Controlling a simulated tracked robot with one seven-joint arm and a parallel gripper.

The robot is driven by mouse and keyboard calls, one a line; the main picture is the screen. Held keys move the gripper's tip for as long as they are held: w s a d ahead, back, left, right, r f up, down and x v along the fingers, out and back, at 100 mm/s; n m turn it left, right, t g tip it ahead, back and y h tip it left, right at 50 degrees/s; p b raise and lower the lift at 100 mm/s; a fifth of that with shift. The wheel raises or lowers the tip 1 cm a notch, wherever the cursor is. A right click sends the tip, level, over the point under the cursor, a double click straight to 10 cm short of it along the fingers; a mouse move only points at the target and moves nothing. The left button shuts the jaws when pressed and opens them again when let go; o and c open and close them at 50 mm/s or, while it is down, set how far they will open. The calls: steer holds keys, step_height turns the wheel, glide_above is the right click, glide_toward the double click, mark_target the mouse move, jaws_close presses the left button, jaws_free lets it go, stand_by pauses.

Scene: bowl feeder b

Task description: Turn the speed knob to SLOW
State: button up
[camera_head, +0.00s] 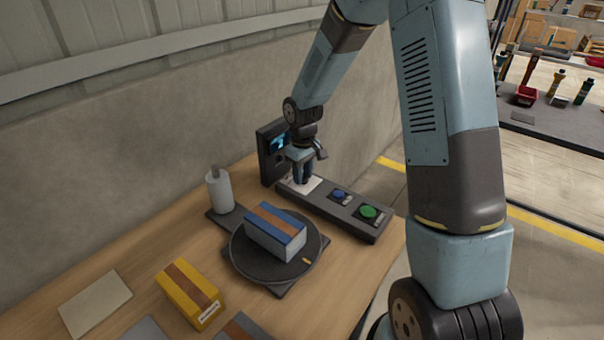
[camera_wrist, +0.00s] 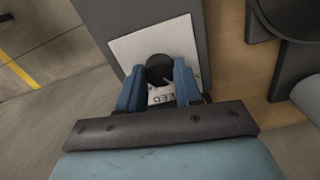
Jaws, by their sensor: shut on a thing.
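The speed knob (camera_wrist: 159,69) is a round black knob on a white label plate (camera_wrist: 130,50) in the wrist view. Part of the word "SPEED" shows upside down below it. My gripper (camera_wrist: 160,82) has its two blue fingers on either side of the knob, shut on it. In the head view my gripper (camera_head: 302,176) points down at the far left end of the dark control panel (camera_head: 330,208), over the white plate (camera_head: 314,186), and hides the knob. The knob's pointer and the SLOW mark cannot be made out.
A blue button (camera_head: 339,194) and a green button (camera_head: 368,212) sit along the panel. A dark screen unit (camera_head: 265,150) stands behind its left end. A turntable (camera_head: 312,253) carries a blue box (camera_head: 275,232). A white cylinder (camera_head: 219,192) and a yellow box (camera_head: 190,293) are nearby.

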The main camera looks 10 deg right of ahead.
steer(key=shift+n, duration=0.7)
steer(key=o, duration=1)
steer(key=shift+o, duration=0.2)
step_height(320, 180, up, 14)
steer(key=shift+f, duration=0.15)
